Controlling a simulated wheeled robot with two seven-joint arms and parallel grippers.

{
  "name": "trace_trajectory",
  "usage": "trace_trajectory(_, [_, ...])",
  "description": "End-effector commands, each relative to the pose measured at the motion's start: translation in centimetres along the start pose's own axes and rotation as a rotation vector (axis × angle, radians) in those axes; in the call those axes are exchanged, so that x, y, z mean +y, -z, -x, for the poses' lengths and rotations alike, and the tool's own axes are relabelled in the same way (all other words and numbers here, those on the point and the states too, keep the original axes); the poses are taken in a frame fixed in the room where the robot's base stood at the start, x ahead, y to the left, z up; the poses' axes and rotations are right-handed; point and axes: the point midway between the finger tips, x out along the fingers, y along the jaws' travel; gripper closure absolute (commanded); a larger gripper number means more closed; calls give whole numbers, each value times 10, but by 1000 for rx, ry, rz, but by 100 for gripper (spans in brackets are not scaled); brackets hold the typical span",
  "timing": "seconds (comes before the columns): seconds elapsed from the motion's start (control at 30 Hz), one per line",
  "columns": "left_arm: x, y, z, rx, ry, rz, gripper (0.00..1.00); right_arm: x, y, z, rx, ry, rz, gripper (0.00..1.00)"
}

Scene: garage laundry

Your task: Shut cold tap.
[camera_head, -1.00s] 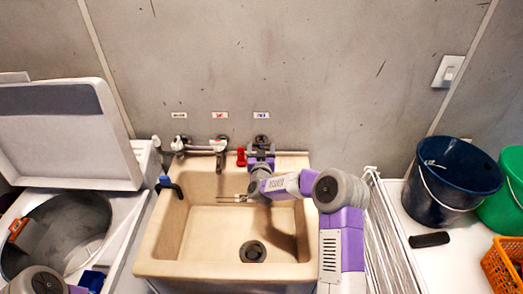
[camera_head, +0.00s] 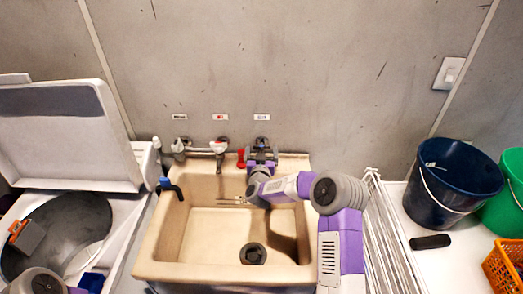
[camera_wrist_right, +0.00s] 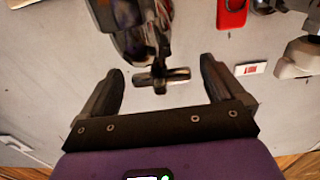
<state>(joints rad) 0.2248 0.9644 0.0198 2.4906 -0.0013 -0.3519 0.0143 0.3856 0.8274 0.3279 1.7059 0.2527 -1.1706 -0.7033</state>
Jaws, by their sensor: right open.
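A tap with a metal cross handle (camera_wrist_right: 162,77) is on the wall above the right end of the sink. In the right wrist view, the cross handle lies between and slightly beyond the spread fingers of my right gripper (camera_wrist_right: 160,88), which is open. I see no clear contact. In the head view, my right gripper (camera_head: 261,158) is at this right tap, and its wrist hides most of it. A wall label (camera_head: 261,117) is above the tap, its print too small to read. My left gripper is out of view; only part of my left arm shows at the bottom left.
The beige sink (camera_head: 160,250) is empty around its drain. Other taps (camera_head: 219,147) and a red tag (camera_head: 241,157) are left of my right gripper. An open-lidded washer (camera_head: 65,235) is at left; a white rack (camera_head: 390,250) and dark bucket (camera_head: 455,185) are at right.

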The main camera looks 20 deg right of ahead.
Motion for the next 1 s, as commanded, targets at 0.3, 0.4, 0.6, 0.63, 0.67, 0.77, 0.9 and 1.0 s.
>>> trace_trajectory(0.3, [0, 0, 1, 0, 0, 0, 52, 0, 1, 46, -1, 2, 0, 4])
trace_trajectory(0.4, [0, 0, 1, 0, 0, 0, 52, -1, 1, 58, 0, 3, 1, 4])
trace_trajectory(0.6, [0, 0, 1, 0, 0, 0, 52, 0, 1, 69, 1, 0, -1, 4])
trace_trajectory(0.63, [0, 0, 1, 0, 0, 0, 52, 0, 1, 69, 1, 0, -1, 4])
trace_trajectory(0.67, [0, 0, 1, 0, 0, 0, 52, 0, 1, 69, 1, 0, -1, 4])
trace_trajectory(0.77, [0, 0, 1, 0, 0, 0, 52, 0, 1, 69, 1, 0, -1, 4])
trace_trajectory(0.9, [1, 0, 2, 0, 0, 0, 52, 0, 1, 69, 1, 0, -1, 4])
trace_trajectory(1.0, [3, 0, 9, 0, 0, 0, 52, 0, 9, 69, 1, 0, -1, 4])
